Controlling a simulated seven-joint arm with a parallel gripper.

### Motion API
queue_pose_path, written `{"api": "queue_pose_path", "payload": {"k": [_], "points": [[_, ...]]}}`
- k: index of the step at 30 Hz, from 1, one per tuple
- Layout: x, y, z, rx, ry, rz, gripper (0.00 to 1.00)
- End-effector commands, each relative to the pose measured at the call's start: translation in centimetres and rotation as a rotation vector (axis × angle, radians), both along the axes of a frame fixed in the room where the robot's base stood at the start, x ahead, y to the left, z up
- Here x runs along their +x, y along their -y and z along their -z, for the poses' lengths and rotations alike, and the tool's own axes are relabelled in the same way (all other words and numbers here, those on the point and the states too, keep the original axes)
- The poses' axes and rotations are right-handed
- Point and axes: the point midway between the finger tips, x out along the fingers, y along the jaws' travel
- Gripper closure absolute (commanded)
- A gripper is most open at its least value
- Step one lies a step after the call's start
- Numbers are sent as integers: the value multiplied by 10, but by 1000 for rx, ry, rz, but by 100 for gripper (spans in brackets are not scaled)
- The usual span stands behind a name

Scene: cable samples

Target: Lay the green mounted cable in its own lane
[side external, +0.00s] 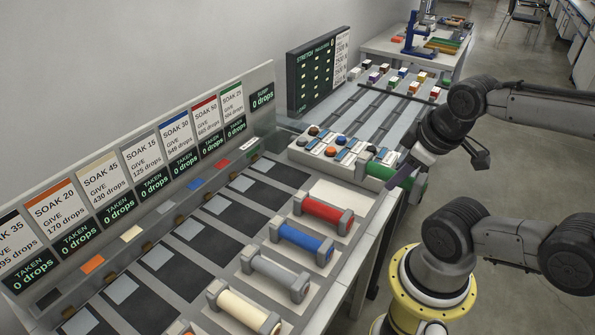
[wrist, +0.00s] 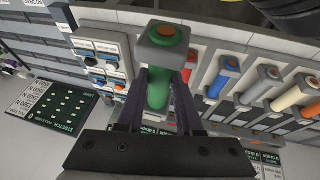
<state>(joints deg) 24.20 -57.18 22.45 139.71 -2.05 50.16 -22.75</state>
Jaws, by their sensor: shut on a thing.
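The green mounted cable (side external: 380,171) is a green cylinder with grey end blocks. It is held near the far right end of the bench, beyond the red mounted cable (side external: 327,212). My gripper (side external: 402,176) is shut on its green middle. The wrist view shows the green cable (wrist: 157,92) between my two dark fingers (wrist: 163,100), with one grey end block toward the top. Its other end is hidden by my gripper. A green-banded sign reading SOAK 25 (side external: 232,103) stands at the right of the sign row. The dark lane (side external: 287,174) at the far end is empty.
Blue (side external: 303,243), grey (side external: 275,277) and cream (side external: 243,311) mounted cables lie in a row nearer the camera. A bare pale pad (side external: 341,194) lies beyond the red one. A button box (side external: 335,151) stands close behind the green cable. The other visible dark lanes are clear.

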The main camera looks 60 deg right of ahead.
Motion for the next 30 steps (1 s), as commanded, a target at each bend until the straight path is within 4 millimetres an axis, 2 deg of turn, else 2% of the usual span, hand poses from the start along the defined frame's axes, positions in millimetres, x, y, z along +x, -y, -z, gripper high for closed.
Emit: {"api": "queue_pose_path", "payload": {"k": [1,6,12,19,25,30], "points": [[10,8,-10,-1,0,33,100],[46,28,-31,0,-4,92,100],[100,39,-39,1,-4,88,100],[154,34,-23,1,-3,21,100],[171,22,0,-1,0,-42,100],[193,25,12,0,-1,-50,100]]}}
